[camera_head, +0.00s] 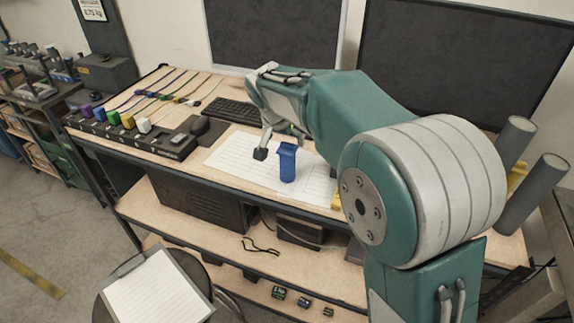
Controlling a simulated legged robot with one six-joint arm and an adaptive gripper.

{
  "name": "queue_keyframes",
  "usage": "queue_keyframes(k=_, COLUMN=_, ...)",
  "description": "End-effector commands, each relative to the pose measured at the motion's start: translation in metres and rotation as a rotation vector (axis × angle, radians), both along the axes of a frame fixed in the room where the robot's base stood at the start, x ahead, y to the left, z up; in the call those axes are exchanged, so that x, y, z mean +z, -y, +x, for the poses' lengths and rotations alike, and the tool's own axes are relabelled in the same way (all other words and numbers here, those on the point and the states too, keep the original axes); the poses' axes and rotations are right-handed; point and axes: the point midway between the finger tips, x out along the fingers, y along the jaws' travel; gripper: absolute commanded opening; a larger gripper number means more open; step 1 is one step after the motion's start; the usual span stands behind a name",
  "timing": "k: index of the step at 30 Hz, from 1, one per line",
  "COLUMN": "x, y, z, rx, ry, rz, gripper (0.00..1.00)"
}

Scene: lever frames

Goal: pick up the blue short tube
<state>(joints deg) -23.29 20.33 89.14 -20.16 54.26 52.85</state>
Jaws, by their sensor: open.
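The blue short tube (287,165) stands upright on a white printed sheet (237,158) near the front edge of the workbench. My gripper (271,150) is just left of and partly behind the tube's top, reaching down from my teal arm. One dark fingertip shows left of the tube. The other finger is mostly hidden behind the tube and the arm. The gripper is open, and I cannot tell whether a finger touches the tube.
A black block with coloured connectors (128,134) lies at the left. Two grey cylinders (533,190) stand at the right. Dark monitors rise behind. A stool with a clipboard (158,292) stands in front.

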Motion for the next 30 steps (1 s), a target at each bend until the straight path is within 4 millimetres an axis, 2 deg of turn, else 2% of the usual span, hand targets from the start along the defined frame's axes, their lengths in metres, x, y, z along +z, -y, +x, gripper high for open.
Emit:
queue_keyframes(k=3, x=-0.015, y=0.002, z=0.006, rx=0.001, ry=-0.001, rz=-0.001, gripper=1.0)
queue_keyframes(k=10, x=-0.028, y=0.003, z=0.013, rx=0.001, ry=-0.002, rz=-0.001, gripper=1.0)
queue_keyframes(k=18, x=-0.063, y=0.007, z=0.029, rx=0.0, ry=-0.002, rz=-0.002, gripper=1.0)
queue_keyframes(k=25, x=-0.065, y=0.007, z=0.031, rx=0.001, ry=0.001, rz=0.0, gripper=1.0)
queue_keyframes(k=26, x=-0.065, y=0.007, z=0.031, rx=0.001, ry=0.001, rz=0.0, gripper=0.91)
queue_keyframes(k=27, x=-0.065, y=0.007, z=0.031, rx=0.001, ry=0.001, rz=0.0, gripper=0.73)
queue_keyframes(k=29, x=-0.065, y=0.007, z=0.03, rx=0.001, ry=0.001, rz=0.0, gripper=0.47)
queue_keyframes(k=30, x=-0.065, y=0.007, z=0.03, rx=0.001, ry=0.001, rz=0.0, gripper=0.29)
